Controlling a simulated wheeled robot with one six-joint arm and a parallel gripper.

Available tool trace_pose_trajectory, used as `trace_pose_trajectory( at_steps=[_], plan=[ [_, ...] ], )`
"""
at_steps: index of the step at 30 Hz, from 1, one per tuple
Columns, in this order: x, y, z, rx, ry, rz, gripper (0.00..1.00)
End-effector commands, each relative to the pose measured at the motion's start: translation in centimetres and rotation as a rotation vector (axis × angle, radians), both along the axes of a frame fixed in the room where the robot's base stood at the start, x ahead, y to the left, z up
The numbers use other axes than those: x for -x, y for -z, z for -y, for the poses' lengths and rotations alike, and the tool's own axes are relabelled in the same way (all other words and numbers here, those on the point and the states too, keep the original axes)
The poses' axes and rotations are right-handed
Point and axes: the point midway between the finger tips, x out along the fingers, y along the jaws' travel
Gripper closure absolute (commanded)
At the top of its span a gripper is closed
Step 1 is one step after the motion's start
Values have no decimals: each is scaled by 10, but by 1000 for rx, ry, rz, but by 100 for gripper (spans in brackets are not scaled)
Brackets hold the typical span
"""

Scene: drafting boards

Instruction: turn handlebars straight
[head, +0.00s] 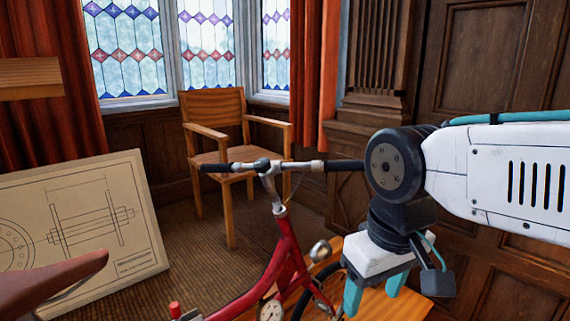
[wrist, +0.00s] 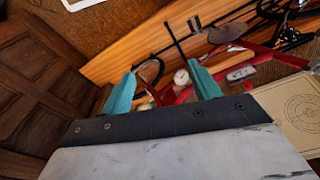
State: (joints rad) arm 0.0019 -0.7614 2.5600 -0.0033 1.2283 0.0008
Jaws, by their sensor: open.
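The handlebars (head: 268,167) of a red bicycle (head: 286,245) run nearly level across the head view. The left black grip (head: 215,168) is in full view; the right grip (head: 344,166) runs up to my arm, which hides its end. My gripper (head: 373,296) points down with its two teal fingers apart and empty, lower than the handlebars and to their right. In the wrist view my open gripper (wrist: 163,90) shows the red frame (wrist: 262,52) beyond its fingers. The handlebars are hard to make out there.
A brown saddle (head: 65,275) is at lower left. An orange wooden surface (head: 400,302) lies under the bicycle. A wooden armchair (head: 220,150) stands behind, and a drawing board (head: 140,205) leans at left. Dark panelling (head: 480,75) closes off the right.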

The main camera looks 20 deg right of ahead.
Motion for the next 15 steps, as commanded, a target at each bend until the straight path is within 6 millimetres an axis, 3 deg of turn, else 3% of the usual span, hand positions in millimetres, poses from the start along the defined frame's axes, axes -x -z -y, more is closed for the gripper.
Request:
trace_pose_trajectory(
  at_steps=[3, 9, 10, 15],
  plan=[
    [0, 0, 0, 0, 0, 0, 39],
    [0, 0, -1, 0, -5, 0, 94],
    [0, 1, -2, -1, -12, -5, 100],
    [-17, 10, -16, 6, -78, -89, 100]
  ],
)
